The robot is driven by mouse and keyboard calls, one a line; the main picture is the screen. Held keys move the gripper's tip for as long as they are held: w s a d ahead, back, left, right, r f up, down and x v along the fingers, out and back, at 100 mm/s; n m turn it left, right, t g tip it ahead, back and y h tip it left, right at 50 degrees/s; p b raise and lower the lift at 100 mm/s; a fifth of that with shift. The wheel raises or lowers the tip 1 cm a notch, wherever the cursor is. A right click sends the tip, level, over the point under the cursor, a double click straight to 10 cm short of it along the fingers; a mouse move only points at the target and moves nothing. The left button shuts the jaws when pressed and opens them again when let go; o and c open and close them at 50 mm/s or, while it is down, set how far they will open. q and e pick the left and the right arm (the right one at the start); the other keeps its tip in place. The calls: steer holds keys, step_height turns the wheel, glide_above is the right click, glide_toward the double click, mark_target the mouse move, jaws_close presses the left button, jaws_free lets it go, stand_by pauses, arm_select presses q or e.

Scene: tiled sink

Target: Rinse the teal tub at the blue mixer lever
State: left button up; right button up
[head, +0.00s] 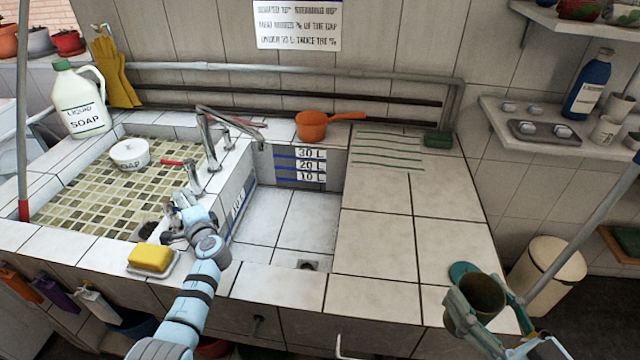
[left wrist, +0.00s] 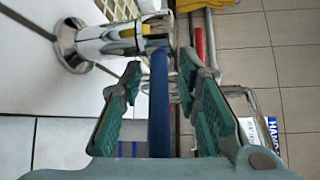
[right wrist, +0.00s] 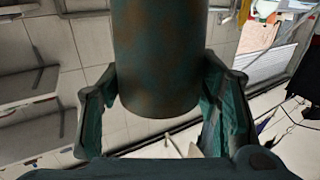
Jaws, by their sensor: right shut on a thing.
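My right gripper (head: 482,298) is shut on the teal tub (head: 484,292), a dark teal cylinder with brownish patches, and holds it at the counter's front right. The tub fills the upper middle of the right wrist view (right wrist: 158,60), between the two fingers. My left gripper (head: 180,212) is at the taps on the divider between the two basins. In the left wrist view it is open, with the blue mixer lever (left wrist: 160,105) between its fingers and gaps on both sides. The head view does not clearly show this lever behind the gripper. A red lever (head: 172,162) is on a tap behind.
The right basin (head: 270,225) is empty, with level marks on its back wall. The left tiled basin (head: 85,185) holds a white soap bowl (head: 130,154). A yellow sponge (head: 150,257) lies at the front. An orange pan (head: 312,125) stands behind; a teal disc (head: 462,270) lies near the tub.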

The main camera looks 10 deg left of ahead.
arm_select(q)
steer(key=shift+w+f, duration=0.1)
jaws_close()
arm_select(e)
steer(key=shift+w, duration=0.15)
